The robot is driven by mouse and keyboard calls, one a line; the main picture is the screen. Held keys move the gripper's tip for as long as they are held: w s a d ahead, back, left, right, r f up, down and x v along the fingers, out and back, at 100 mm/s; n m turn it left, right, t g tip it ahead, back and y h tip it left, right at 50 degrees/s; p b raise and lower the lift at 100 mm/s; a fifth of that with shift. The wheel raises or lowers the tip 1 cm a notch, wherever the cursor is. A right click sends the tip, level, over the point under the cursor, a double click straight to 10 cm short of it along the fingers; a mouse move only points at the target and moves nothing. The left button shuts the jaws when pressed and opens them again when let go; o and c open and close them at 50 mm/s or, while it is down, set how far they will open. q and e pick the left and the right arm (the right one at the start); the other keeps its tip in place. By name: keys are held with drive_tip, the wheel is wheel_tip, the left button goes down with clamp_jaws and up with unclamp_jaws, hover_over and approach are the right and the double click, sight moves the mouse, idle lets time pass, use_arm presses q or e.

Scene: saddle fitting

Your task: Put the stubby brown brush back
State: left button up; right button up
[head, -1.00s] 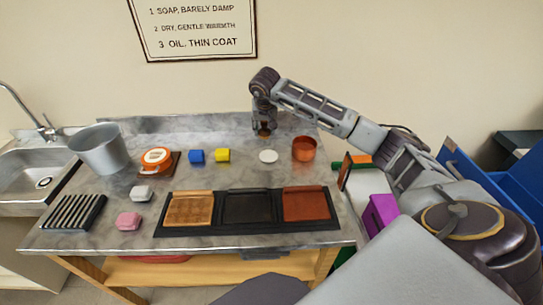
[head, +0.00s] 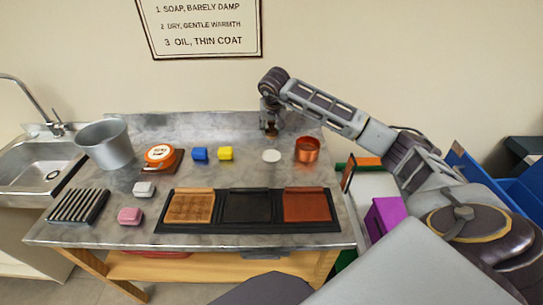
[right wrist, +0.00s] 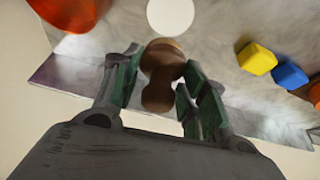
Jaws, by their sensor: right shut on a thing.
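The stubby brown brush (right wrist: 162,75) is between the fingers of my right gripper (right wrist: 163,78) in the right wrist view. It is a dark brown, waisted wooden piece, and the fingers are shut on it. In the head view my right gripper (head: 269,113) points down over the back of the worktop, with the brown brush (head: 271,130) at its tip. It is behind the white disc (head: 271,155). I cannot tell whether the brush touches the worktop. My left gripper is not in view.
A copper pot (head: 307,150) stands right of the disc. Yellow (head: 225,154) and blue (head: 200,154) blocks, an orange tin (head: 160,154) and a metal bucket (head: 106,145) stand to the left. A black tray (head: 165,226) with leather panels lies in front. Worktop between is clear.

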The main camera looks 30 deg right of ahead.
sight(272, 137)
drive_tip(key=shift+f, duration=0.1)
wheel_tip(272, 137, down, 5)
drive_tip(key=shift+r, duration=0.2)
drive_tip(key=shift+f+p, duration=0.3)
drive_tip(key=shift+f, duration=0.4)
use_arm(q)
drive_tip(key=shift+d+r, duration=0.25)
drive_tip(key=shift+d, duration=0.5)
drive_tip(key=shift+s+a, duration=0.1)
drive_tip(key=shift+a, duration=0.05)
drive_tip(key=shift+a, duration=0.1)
use_arm(e)
drive_tip(key=shift+f, duration=0.1)
drive_tip(key=shift+f, duration=1.7)
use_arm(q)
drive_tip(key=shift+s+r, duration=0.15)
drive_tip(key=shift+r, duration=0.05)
